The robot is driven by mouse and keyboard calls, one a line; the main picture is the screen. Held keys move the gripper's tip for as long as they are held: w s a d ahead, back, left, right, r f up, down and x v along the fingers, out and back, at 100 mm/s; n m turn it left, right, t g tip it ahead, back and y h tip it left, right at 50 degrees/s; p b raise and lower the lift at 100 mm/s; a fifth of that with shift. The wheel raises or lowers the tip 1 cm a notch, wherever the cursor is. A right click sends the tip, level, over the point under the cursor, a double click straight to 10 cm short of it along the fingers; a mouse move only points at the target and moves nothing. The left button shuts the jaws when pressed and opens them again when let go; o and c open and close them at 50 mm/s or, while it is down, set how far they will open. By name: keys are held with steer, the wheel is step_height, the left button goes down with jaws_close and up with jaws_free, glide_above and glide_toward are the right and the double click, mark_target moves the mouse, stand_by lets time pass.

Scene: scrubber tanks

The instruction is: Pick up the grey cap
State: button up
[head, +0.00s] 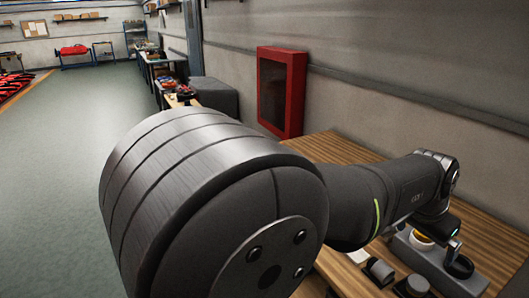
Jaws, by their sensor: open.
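My gripper (453,243) is at the end of my arm at the right, low over the wooden table. It is open; its fingertips are small and hard to make out. Below it is a grey block-like holder (432,268) with a dark round piece (460,268) and a yellow-and-white round piece (422,241) at it. A grey rounded piece (380,271) lies on the table left of the holder. A dark grey round piece (415,286) is in front of the holder. I cannot tell which of these is the grey cap.
The wooden table (487,238) has bare room right of the holder. A small white piece (358,256) lies at its left. A red wall cabinet (281,90) hangs behind. My large arm joint hides much of the table's left part.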

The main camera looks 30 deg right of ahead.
steer(key=c, duration=0.5)
steer(key=shift+o, duration=0.2)
steer(key=shift+d, duration=0.1)
steer(key=m+y, duration=0.2)
steer(key=y, duration=0.1)
glide_above(419, 282)
steer(key=f, duration=1.7)
steer(key=shift+s+f, duration=0.25)
steer(key=shift+s, duration=0.05)
steer(key=shift+w+f, duration=0.2)
steer(key=shift+f, duration=1.1)
steer(key=shift+w+f, duration=0.15)
steer(key=shift+f, duration=1.15)
